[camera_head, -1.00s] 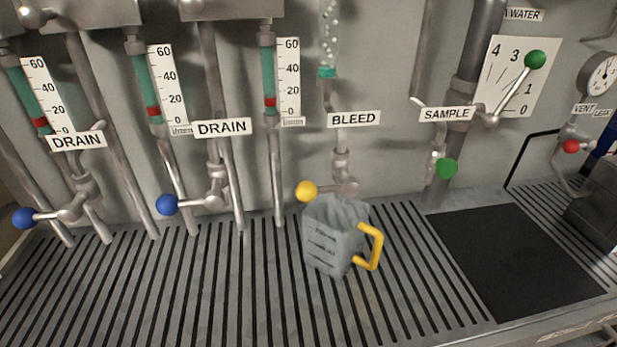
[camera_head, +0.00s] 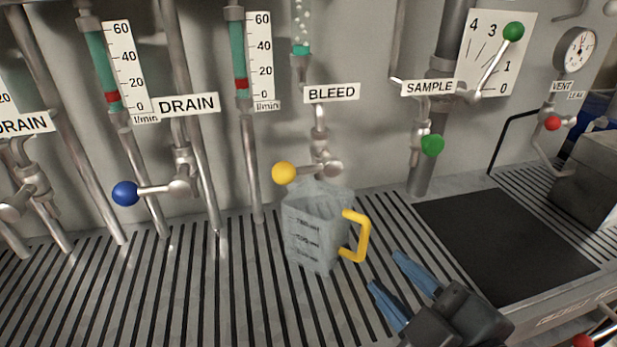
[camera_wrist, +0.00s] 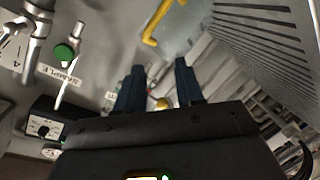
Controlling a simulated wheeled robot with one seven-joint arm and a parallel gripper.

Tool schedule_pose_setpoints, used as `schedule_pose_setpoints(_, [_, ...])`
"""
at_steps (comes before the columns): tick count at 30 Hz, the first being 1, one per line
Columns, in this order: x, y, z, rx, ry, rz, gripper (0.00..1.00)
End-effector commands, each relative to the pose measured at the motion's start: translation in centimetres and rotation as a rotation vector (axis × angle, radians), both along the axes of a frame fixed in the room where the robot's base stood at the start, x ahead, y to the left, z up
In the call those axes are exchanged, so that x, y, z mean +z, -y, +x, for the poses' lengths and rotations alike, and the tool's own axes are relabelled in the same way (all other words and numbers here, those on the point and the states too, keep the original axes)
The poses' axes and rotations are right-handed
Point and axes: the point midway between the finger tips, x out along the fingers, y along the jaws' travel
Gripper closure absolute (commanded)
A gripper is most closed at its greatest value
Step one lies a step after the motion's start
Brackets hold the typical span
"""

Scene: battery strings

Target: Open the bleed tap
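The bleed tap is a grey valve under the BLEED label (camera_head: 331,93), with a lever ending in a yellow ball (camera_head: 284,173) that points left. A clear jug (camera_head: 312,235) with a yellow handle (camera_head: 362,238) stands on the slatted grating just below the tap. My gripper (camera_head: 385,272) is at the lower right of the head view, in front of and below the jug handle, apart from it. Its two blue fingers are spread with nothing between them. The wrist view shows the fingers (camera_wrist: 160,78) apart, the yellow handle (camera_wrist: 158,22) beyond them, and a yellow ball partly hidden between them.
To the right are the sample tap's green ball (camera_head: 432,146), the water lever's green ball (camera_head: 513,31) and a red vent ball (camera_head: 552,123). A blue drain ball (camera_head: 125,193) is at left. A black mat (camera_head: 505,245) lies right of the jug. The left grating is clear.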

Motion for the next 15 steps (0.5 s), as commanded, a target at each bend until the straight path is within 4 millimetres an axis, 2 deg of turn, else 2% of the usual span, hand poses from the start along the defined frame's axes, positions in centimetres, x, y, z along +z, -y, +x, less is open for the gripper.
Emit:
schedule_pose_setpoints(1, [1.0, -0.9, 1.1, 0.039, 0.038, -0.047, 0.63])
schedule_pose_setpoints(6, [4.5, -3.8, 3.5, 0.185, 0.147, -0.236, 0.63])
schedule_pose_setpoints(12, [8.2, -6.5, 4.7, 0.325, 0.276, -0.445, 0.63])
schedule_pose_setpoints(15, [9.3, -7.2, 4.9, 0.365, 0.315, -0.508, 0.63])
